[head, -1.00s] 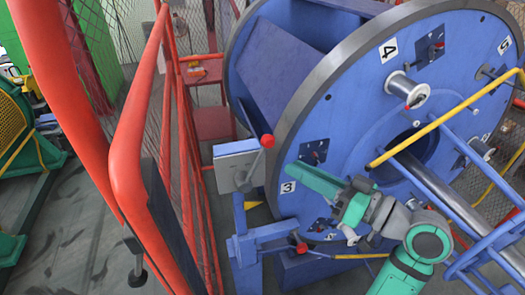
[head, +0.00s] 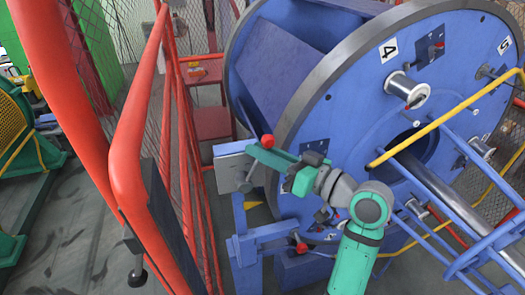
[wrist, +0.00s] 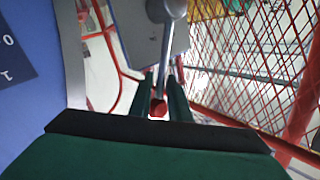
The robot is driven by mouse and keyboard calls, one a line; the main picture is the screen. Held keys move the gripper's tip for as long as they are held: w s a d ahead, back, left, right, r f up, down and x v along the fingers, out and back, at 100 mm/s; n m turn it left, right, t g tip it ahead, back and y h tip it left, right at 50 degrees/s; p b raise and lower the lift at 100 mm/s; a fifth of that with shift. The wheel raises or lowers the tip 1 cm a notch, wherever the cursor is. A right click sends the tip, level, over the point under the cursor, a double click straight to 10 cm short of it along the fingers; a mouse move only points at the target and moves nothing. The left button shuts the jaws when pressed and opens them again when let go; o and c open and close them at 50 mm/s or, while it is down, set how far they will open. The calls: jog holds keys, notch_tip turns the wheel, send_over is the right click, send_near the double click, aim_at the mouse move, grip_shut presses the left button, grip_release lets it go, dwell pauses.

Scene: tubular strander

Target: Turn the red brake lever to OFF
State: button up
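The brake lever is a grey rod with a red ball knob (head: 267,141), rising from a hub in front of a grey box (head: 236,164) beside the big blue wheel. The rod tilts up and right in the head view. My gripper (head: 254,151) is at the upper part of the lever, just under the knob. In the wrist view the hub (wrist: 172,8) is at the top and the red knob (wrist: 157,108) lies low between my green fingers (wrist: 162,88). The fingers are apart, one on each side of the rod. Contact is unclear. No OFF mark is readable.
The blue wheel (head: 345,75) stands close on the right of the lever. Red rails (head: 127,150) and mesh fencing stand to the left. Another red knob (head: 300,247) sits lower, near a blue post. The dark floor (head: 75,220) at left is open.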

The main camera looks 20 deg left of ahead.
grip_shut()
